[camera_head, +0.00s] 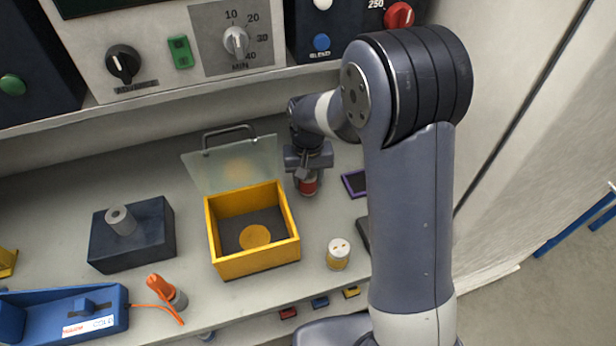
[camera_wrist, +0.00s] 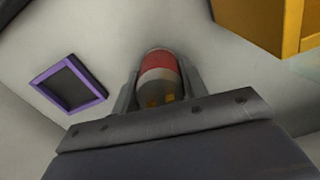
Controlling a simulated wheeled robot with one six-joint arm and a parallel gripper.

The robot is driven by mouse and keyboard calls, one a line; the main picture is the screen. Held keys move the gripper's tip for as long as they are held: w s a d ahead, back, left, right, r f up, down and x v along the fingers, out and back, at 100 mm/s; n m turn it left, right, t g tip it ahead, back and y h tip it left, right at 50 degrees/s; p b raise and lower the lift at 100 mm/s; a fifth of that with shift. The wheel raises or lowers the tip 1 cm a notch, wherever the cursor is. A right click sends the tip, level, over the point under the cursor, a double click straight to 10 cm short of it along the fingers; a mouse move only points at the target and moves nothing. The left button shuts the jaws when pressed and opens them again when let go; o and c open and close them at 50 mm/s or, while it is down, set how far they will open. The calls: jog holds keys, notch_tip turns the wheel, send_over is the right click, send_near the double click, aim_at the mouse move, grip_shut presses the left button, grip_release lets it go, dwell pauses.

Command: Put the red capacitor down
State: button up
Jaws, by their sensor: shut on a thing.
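The red capacitor (camera_head: 308,186) is a small cylinder with a red band and a pale band. It stands near the right side of the yellow box, at the back of the bench. My gripper (camera_head: 307,176) is above it, pointing down, with its fingers around it. In the wrist view the capacitor (camera_wrist: 158,72) sits between the two fingers of my gripper (camera_wrist: 157,92), which are shut on it. It looks upright, close to the bench top. I cannot tell whether its base touches the surface.
The yellow box (camera_head: 216,237) with its clear lid (camera_head: 240,160) raised is left of my gripper. A purple-framed dark pad (camera_head: 354,184) lies to the right; it also shows in the wrist view (camera_wrist: 70,84). A yellow-and-white cylinder (camera_head: 338,254) stands in front. Control panels (camera_head: 180,50) rise behind.

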jog(key=shift+f, duration=0.2)
jog(key=o, duration=1)
jog(key=shift+r, duration=0.15)
notch_tip(320, 180, up, 12)
jog(key=shift+r, duration=0.1)
